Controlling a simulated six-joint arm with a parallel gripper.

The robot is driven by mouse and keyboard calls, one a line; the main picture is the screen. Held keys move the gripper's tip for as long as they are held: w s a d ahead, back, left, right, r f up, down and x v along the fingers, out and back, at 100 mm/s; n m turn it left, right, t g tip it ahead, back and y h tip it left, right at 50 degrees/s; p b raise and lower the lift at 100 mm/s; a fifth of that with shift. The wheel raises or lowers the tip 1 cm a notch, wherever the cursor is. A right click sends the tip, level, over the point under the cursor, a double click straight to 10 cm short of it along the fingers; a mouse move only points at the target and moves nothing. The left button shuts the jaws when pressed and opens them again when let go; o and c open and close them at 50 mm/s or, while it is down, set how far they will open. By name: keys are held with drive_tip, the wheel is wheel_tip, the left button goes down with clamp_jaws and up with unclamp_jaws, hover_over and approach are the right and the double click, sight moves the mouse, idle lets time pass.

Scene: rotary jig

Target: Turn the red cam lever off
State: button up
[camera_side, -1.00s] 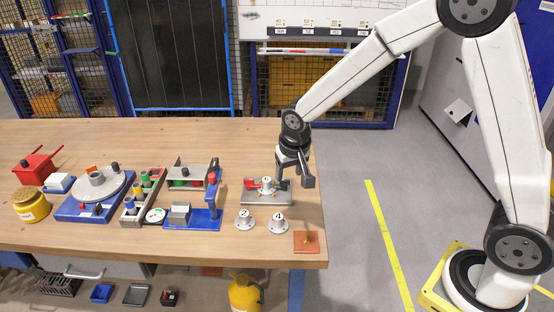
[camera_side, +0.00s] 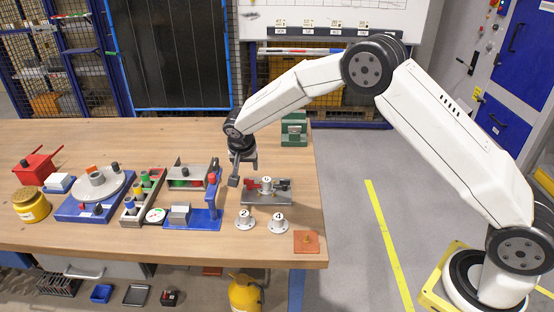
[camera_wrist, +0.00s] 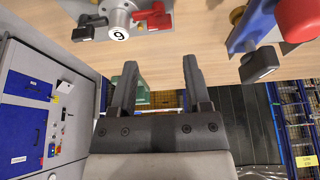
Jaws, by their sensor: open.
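The red cam lever (camera_side: 253,184) sits on the left part of a grey plate (camera_side: 267,199) near the table's right end. It also shows at the top of the wrist view (camera_wrist: 157,16). A white numbered part (camera_side: 267,185) stands at the plate's middle, with a black lever (camera_side: 283,184) on its right. My gripper (camera_side: 241,173) is open and empty. In the side view it hangs just left of and above the red lever, apart from it. In the wrist view my gripper (camera_wrist: 160,70) shows two spread fingers with nothing between them.
White knobs numbered 2 (camera_side: 245,219) and 4 (camera_side: 278,223) stand in front of the plate. A blue fixture (camera_side: 205,217) is close on the left. A green box (camera_side: 294,130) stands behind on the table. An orange pad (camera_side: 306,242) lies at the front right corner.

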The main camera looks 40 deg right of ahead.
sight(248, 179)
drive_tip(key=shift+f, duration=0.1)
drive_tip(key=shift+x, duration=3.8)
clamp_jaws()
